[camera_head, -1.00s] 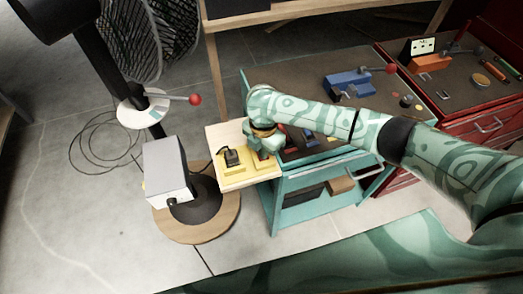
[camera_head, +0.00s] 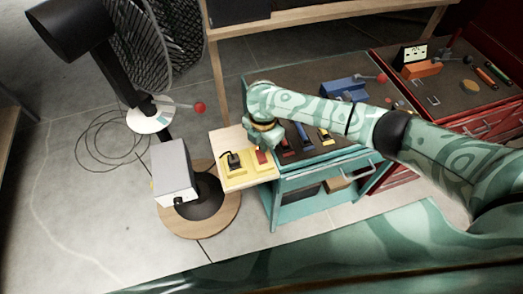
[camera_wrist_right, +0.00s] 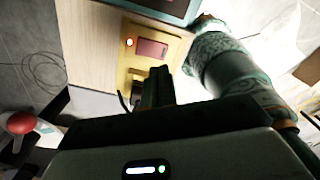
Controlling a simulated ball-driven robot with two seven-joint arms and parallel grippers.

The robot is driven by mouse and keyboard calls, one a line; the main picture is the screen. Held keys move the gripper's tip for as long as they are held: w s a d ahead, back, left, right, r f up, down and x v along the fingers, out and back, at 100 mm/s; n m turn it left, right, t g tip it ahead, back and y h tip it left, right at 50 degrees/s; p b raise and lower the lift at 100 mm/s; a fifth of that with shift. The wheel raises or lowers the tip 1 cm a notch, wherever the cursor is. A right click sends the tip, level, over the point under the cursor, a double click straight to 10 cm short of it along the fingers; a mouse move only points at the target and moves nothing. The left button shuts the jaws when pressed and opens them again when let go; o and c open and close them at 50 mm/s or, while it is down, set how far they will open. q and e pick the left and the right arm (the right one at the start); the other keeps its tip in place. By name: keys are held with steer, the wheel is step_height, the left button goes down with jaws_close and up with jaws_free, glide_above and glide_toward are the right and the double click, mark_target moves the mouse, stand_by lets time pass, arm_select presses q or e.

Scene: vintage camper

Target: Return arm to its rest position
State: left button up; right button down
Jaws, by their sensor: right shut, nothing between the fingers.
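My right arm reaches in from the right in the head view. Its right gripper (camera_head: 262,141) is shut and empty, beside the yellow switch box (camera_head: 235,181) on a pale wooden board (camera_head: 222,140). The red switch (camera_head: 262,157) on the box shows just below the gripper. In the right wrist view the dark shut fingers (camera_wrist_right: 158,86) are in front of the yellow box (camera_wrist_right: 173,52), with its red rocker (camera_wrist_right: 152,48) and a glowing red light (camera_wrist_right: 129,42). I cannot tell whether the fingertips touch the box. My left gripper is not in view.
A teal cart (camera_head: 325,165) with small tools stands right of the board, and a red cabinet (camera_head: 487,122) farther right. Floor at far left is mostly clear.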

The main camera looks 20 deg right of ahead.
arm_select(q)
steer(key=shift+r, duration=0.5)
